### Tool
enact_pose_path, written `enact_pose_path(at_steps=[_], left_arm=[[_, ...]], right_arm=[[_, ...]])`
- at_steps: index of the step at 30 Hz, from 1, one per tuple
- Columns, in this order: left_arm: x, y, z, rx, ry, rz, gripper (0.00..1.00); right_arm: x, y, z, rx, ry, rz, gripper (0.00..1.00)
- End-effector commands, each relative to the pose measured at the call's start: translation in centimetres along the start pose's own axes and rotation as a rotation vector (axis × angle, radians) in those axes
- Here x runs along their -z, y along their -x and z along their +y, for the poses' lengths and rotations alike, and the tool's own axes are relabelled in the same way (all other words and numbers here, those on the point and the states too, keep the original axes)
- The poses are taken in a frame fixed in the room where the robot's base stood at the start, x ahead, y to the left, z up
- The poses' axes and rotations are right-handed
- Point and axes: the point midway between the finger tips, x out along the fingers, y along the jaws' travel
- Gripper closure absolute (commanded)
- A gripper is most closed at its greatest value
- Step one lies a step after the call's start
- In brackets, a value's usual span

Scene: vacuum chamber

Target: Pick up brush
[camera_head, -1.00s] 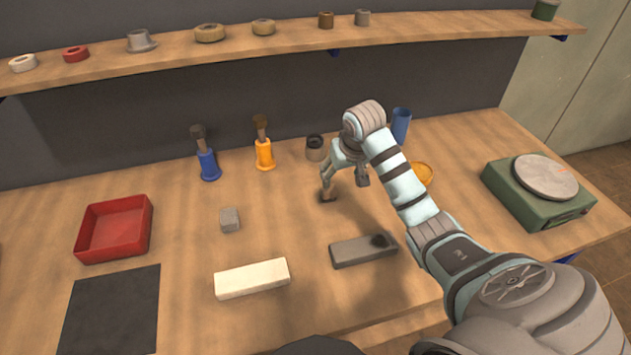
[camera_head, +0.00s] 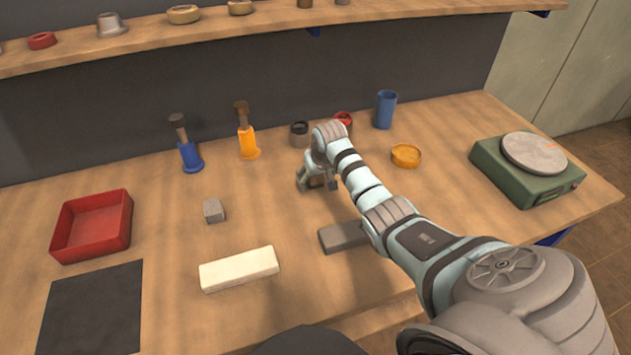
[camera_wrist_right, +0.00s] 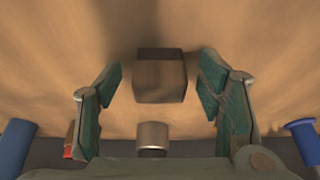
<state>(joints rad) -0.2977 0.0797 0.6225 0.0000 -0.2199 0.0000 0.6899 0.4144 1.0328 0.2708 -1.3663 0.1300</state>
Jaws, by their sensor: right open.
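Two upright tools that look like brushes stand at the back of the table in the head view: one with a blue handle (camera_head: 190,156) and a dark top, one with an orange handle (camera_head: 248,142) and a brown top. My right gripper (camera_head: 318,184) is open, low over the table, to the right of both. In the right wrist view a brown block (camera_wrist_right: 160,78) shows between my open fingers (camera_wrist_right: 160,95), not gripped. I cannot tell whether it is part of a brush. In the head view my arm hides that spot. My left gripper is not in view.
A dark-mouthed pot (camera_head: 299,134), a red ring (camera_head: 342,119), a blue cup (camera_head: 386,110) and a yellow dish (camera_head: 406,156) stand near the right gripper. A grey bar (camera_head: 340,238) and white block (camera_head: 239,269) lie in front. A red tray (camera_head: 92,253) is left.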

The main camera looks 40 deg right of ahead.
Motion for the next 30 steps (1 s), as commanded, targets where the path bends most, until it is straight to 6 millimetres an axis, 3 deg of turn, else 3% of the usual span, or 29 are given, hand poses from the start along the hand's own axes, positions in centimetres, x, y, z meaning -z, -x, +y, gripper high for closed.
enact_pose_path(at_steps=[1,11,19,23,26,30], left_arm=[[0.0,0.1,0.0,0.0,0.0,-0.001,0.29],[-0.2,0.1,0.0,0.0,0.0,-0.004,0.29],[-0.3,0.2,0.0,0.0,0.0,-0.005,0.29],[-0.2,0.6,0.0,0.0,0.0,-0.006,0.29],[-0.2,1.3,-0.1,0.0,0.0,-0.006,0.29],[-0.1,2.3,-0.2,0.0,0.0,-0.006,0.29]], right_arm=[[0.0,0.1,0.0,0.0,0.0,0.0,0.38],[0.0,0.1,0.0,0.0,0.0,-0.001,0.9],[0.1,0.3,0.0,0.0,0.0,0.0,0.9],[0.7,1.6,0.0,0.0,0.0,0.002,0.9],[1.6,3.6,0.1,-0.001,0.001,0.003,0.9],[3.6,8.3,0.0,0.0,0.0,0.007,0.9]])
